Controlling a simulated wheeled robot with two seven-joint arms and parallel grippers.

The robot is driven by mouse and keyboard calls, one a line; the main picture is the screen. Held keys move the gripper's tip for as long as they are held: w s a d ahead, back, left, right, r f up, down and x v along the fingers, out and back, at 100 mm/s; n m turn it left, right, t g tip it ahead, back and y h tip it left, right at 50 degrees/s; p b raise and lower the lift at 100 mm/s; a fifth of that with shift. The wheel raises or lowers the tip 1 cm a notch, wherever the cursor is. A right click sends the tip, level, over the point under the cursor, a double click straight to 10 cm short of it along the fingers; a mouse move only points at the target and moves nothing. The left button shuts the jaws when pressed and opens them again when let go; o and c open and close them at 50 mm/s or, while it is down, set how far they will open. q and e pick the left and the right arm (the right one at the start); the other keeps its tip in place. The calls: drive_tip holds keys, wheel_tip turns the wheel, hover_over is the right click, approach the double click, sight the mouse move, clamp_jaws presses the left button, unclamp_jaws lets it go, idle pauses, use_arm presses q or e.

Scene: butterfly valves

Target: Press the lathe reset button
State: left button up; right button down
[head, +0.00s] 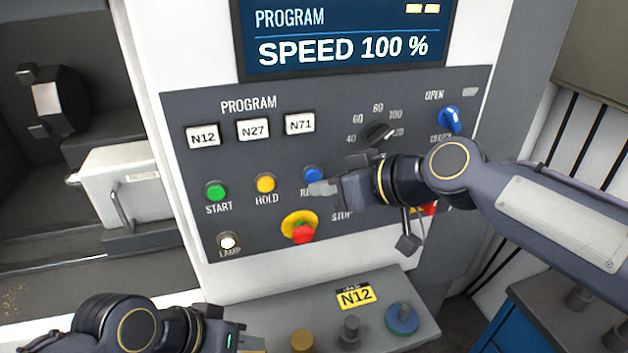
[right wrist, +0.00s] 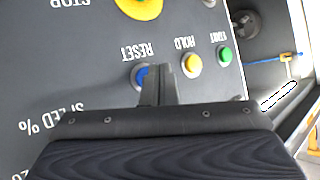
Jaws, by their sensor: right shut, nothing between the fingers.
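The blue reset button (head: 312,174) is on the grey control panel, right of the yellow HOLD button. Its label is mostly hidden by my right gripper (head: 322,188) in the head view. My left gripper (head: 245,343) is low in the head view, cut by the bottom edge, well below the panel buttons.
A green START button (head: 216,190) and yellow HOLD button (head: 265,184) are left of it. A red emergency stop (head: 303,232) on a yellow base lies below. A dial (head: 380,133) and blue key switch (head: 449,119) are to the right. A ledge with knobs (head: 402,318) juts out below.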

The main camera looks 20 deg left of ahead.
drive_tip(key=shift+s, duration=0.1)
drive_tip(key=s+d+b, duration=0.1)
drive_tip(key=s, duration=0.1)
drive_tip(key=s+d+b, duration=0.1)
drive_tip(key=s+d, duration=0.1)
drive_tip(key=shift+b, duration=0.3)
drive_tip(key=shift+a, duration=0.1)
idle(1.3)
drive_tip(key=s+d+f+m+t+h, duration=0.1)
drive_tip(key=s+d+f+m+h, duration=0.3)
drive_tip(key=d, duration=0.6)
drive_tip(key=d+f+m+t+h, duration=0.1)
drive_tip(key=d+f+m, duration=0.2)
drive_tip(key=d+f, duration=0.55)
drive_tip(key=s+d+f+m+h, duration=0.3)
drive_tip(key=s+d+f+m, duration=0.3)
drive_tip(key=s+d, duration=0.5)
wheel_tip(320, 180, down, 2)
drive_tip(key=shift+d+f, duration=0.15)
drive_tip(key=shift+d, duration=0.2)
